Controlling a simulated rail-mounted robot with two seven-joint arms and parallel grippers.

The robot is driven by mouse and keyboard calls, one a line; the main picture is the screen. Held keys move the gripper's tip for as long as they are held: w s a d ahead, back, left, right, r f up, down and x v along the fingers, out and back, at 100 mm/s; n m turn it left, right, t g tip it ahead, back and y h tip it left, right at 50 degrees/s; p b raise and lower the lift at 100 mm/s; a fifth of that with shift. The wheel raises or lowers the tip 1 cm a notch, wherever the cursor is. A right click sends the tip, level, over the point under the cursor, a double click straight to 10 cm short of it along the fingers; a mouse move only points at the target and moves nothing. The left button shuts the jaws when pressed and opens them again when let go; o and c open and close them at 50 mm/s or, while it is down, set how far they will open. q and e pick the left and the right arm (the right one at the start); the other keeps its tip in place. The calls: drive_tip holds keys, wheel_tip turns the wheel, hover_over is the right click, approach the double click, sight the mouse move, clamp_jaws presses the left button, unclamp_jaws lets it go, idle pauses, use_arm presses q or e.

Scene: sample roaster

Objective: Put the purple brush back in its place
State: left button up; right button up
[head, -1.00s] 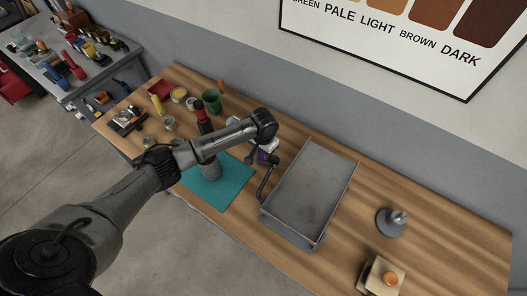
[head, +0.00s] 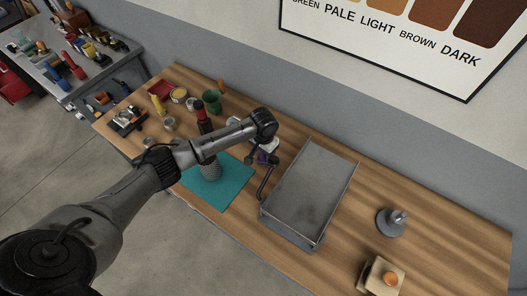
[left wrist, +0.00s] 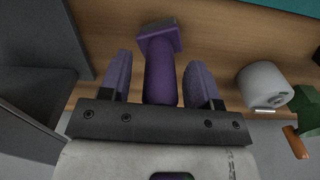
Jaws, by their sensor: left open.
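The purple brush (left wrist: 160,75) shows in the left wrist view, its handle between my left gripper's two fingers and its square head beyond the fingertips. My left gripper (left wrist: 160,60) is open, with a gap showing on each side of the handle. In the head view my left gripper (head: 263,158) is just left of the metal tray's far end, partly hidden by my own arm. A small purple patch shows there. My right gripper is not in view.
The grey metal tray (head: 313,187) stands close right of the gripper. The table right of the tray is mostly clear.

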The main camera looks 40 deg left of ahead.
use_arm(q)
wheel_tip(320, 180, up, 10)
drive_tip(key=shift+p, duration=0.65)
drive_tip(key=shift+r, duration=0.9)
